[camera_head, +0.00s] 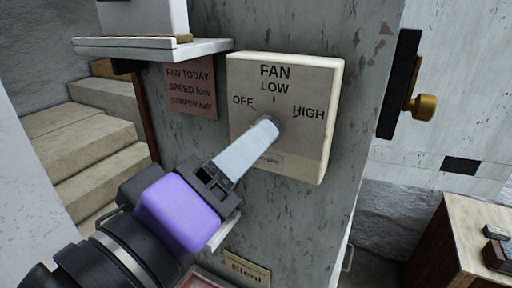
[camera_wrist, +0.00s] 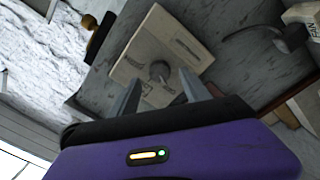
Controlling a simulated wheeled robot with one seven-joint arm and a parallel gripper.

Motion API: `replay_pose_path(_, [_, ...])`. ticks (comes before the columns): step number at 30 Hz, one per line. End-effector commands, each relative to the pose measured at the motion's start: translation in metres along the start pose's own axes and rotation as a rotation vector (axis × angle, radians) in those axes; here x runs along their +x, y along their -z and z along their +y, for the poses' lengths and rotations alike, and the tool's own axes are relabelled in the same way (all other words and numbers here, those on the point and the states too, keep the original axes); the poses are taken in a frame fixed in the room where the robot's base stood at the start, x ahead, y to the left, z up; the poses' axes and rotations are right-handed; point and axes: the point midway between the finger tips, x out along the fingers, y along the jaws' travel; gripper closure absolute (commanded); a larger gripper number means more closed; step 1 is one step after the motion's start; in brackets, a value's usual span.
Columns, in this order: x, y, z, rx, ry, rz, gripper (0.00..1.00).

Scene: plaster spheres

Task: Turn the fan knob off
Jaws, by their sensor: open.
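The fan plate (camera_head: 299,75) is a cream square on the grey wall, marked FAN, with OFF at left, LOW at top and HIGH at right. Its grey knob (camera_wrist: 158,70) is round and sits mid-plate in the wrist view. My gripper (camera_head: 266,128) reaches up from lower left, and its fingers hide most of the knob in the head view. In the wrist view my gripper (camera_wrist: 160,90) is open, with one finger to each side below the knob. I cannot tell whether they touch it, or which mark the knob points to.
A reddish note (camera_head: 190,91) reading "FAN TODAY SPEED low" hangs left of the plate, under a small shelf (camera_head: 150,48). A black strip with a brass knob (camera_head: 424,107) is at right. A wooden cabinet (camera_head: 450,245) stands lower right. Steps (camera_head: 90,140) are at left.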

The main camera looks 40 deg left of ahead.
Motion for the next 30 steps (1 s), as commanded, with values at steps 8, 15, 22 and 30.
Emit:
replay_pose_path(8, [-0.028,0.000,-0.001,0.001,0.000,0.001,0.44])
replay_pose_path(15, [-0.029,0.000,0.000,0.001,0.000,0.000,0.44])
replay_pose_path(22, [-0.029,0.000,0.000,0.001,0.001,0.000,0.44])
replay_pose_path(30, [-0.029,0.012,0.005,0.049,-0.021,0.049,0.44])
